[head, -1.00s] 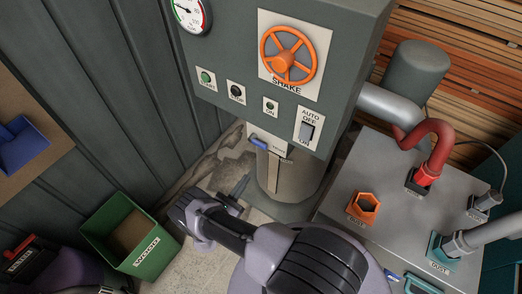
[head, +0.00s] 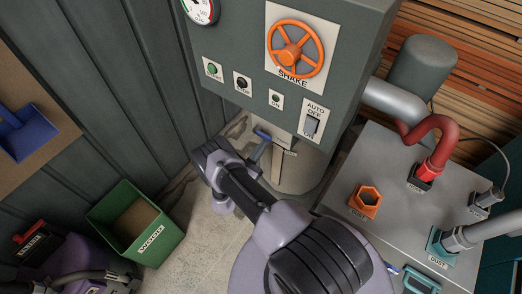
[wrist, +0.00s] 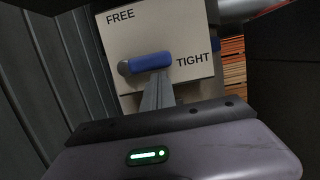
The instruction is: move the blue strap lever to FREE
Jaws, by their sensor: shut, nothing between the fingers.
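The blue strap lever (wrist: 150,63) lies nearly level on a pale plate (wrist: 185,35) in the wrist view, with its grey pivot end at the left. It points right, towards the TIGHT side; the word FREE is at the plate's upper left. My gripper (wrist: 160,76) is shut and empty, its fingers pointing at the lever's underside near its free right end. I cannot tell whether they touch. In the head view the lever (head: 262,134) shows small below the grey cabinet, with my gripper (head: 261,146) just below it.
Above the lever is the grey cabinet (head: 240,55) with an orange handwheel (head: 296,48) and several switches. A green bin (head: 120,230) stands on the floor at the left. A metal bench (head: 390,190) with an orange hex fitting (head: 365,202) and hoses is at the right.

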